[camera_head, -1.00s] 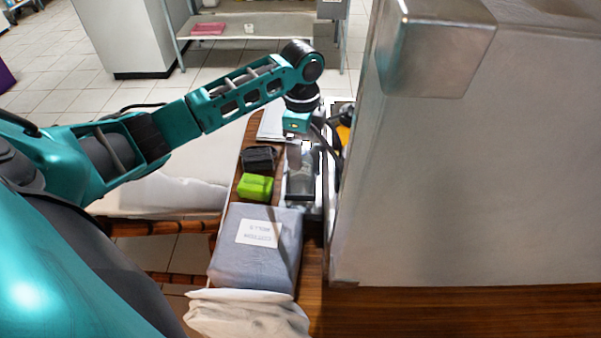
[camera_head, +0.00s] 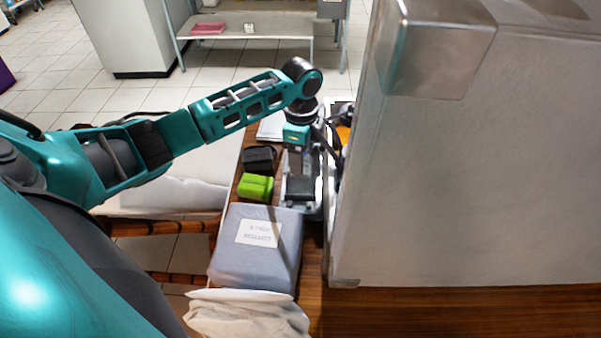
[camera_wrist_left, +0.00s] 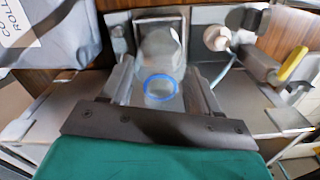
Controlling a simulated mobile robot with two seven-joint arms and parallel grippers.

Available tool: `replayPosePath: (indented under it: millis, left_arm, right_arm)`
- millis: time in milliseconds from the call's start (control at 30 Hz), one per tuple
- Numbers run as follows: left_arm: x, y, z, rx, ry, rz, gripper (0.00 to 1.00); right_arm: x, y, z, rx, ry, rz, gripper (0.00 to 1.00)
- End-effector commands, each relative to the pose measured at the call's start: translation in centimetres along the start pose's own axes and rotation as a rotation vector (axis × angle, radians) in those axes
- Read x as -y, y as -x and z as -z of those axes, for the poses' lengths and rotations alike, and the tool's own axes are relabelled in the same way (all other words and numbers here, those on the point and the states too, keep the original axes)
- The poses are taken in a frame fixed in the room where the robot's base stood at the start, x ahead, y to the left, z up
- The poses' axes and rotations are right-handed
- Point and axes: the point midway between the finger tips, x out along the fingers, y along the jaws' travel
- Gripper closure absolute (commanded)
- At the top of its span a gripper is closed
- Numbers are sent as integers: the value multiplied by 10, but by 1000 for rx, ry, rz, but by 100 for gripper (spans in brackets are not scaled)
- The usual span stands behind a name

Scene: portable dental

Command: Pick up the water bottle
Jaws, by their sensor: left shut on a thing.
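The water bottle (camera_wrist_left: 163,93) is clear, with a blue ring near its top, and shows in the middle of the left wrist view. My left gripper (camera_wrist_left: 160,80) has a finger on each side of it and is shut on it. In the head view my left gripper (camera_head: 299,168) points down over a grey metal unit (camera_head: 316,205) on the wooden table. The bottle cannot be made out clearly there, being mostly hidden by the gripper. I cannot tell whether the bottle touches the surface beneath it. My right gripper is not in view.
A grey cotton rolls box (camera_head: 226,262), a green block (camera_head: 255,187) and a black block (camera_head: 259,159) stand left of the unit. A tall grey cabinet (camera_head: 440,190) closes off the right. A yellow-handled fitting (camera_wrist_left: 292,63) is near the bottle's right.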

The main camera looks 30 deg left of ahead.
Motion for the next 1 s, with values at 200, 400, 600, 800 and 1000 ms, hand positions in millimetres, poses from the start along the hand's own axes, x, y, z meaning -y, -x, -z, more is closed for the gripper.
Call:
replayPosePath:
  millis: [200,400,600,800,1000]
  left_arm:
    - [0,0,0,0,0,1,82]
    - [0,0,0,0,0,1,84]
    - [1,7,0,-1,1,2,84]
    - [1,32,0,0,0,5,84]
    - [2,84,0,-2,0,7,84]
  right_arm:
    - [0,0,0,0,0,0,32]
    - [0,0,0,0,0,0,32]
    - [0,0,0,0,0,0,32]
    - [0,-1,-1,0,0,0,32]
    - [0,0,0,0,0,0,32]
